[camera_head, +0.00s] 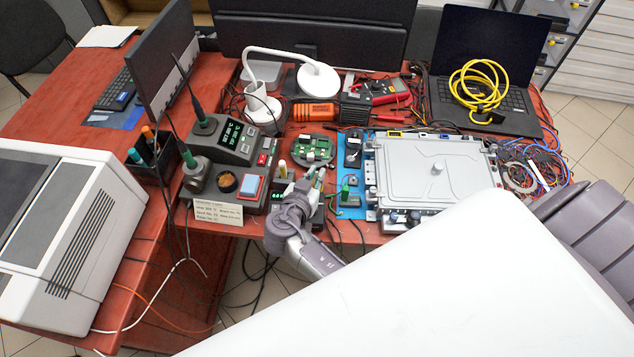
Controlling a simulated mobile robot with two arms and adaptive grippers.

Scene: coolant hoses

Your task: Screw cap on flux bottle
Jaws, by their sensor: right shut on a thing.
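My right gripper (314,181) is over the front edge of the red desk, just right of the soldering station. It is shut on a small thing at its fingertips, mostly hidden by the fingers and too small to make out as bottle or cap. A small slim upright item with a pale yellowish top (282,168) stands just left of the gripper; I cannot tell whether it is the flux bottle. My left gripper is not in view.
The soldering station (232,150) is close on the left. A round green circuit board (312,150) lies behind the gripper. A blue mat (352,211) and a large grey metal housing (430,170) are on the right. Cables hang at the front edge.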

